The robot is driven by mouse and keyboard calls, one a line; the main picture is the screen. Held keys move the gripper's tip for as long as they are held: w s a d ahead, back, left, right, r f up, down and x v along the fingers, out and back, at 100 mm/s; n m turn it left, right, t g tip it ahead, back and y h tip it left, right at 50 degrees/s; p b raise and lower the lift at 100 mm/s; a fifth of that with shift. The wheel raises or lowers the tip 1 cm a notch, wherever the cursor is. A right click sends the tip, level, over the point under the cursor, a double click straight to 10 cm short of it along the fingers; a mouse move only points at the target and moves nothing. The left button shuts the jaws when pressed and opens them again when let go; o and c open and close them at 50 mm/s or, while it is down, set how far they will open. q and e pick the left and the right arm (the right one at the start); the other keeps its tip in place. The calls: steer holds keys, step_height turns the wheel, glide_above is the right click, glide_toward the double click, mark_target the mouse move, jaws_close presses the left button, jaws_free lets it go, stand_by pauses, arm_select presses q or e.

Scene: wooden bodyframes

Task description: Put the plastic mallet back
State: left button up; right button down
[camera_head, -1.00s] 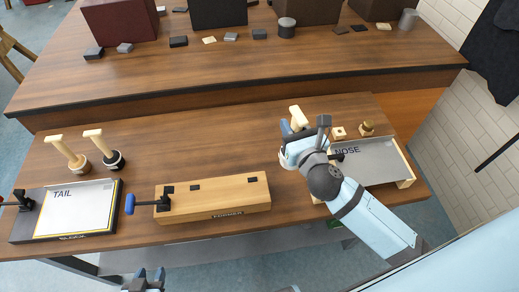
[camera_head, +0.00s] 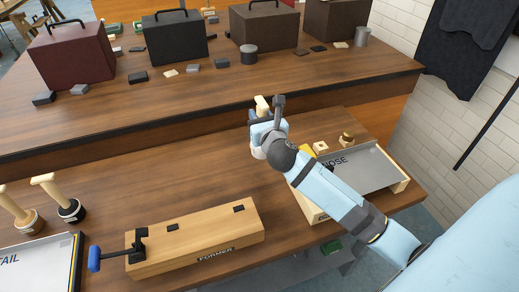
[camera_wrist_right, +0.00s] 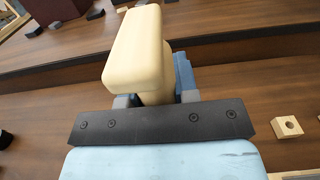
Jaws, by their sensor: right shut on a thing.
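My right gripper (camera_head: 262,120) is shut on the mallet (camera_head: 262,104), whose cream end sticks up above the fingers. In the right wrist view the mallet (camera_wrist_right: 138,48) is a cream rounded block with a stem between the fingers (camera_wrist_right: 155,98). Its lower part is hidden behind the gripper. The gripper is above the bench, just left of the NOSE tray. Two similar cream-topped tools lean at the left: one (camera_head: 46,181) with a dark round base, the other (camera_head: 15,204) with a brownish one. My left gripper is out of view.
The wooden FORMER block (camera_head: 197,238) with a blue-handled clamp lies front centre. The NOSE tray (camera_head: 375,172) is at right, with a drilled wooden block (camera_head: 321,148) and brass knob (camera_head: 347,139) behind. The TAIL board (camera_head: 40,265) is front left. Cases (camera_head: 72,56) stand on the back bench.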

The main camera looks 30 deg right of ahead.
step_height(320, 180, down, 6)
steer(key=shift+r+b, duration=0.15)
steer(key=shift+b, duration=0.4)
steer(key=shift+f+b, duration=0.7)
steer(key=shift+f, duration=1.7)
steer(key=shift+f, duration=0.15)
steer(key=c, duration=0.9)
jaws_free()
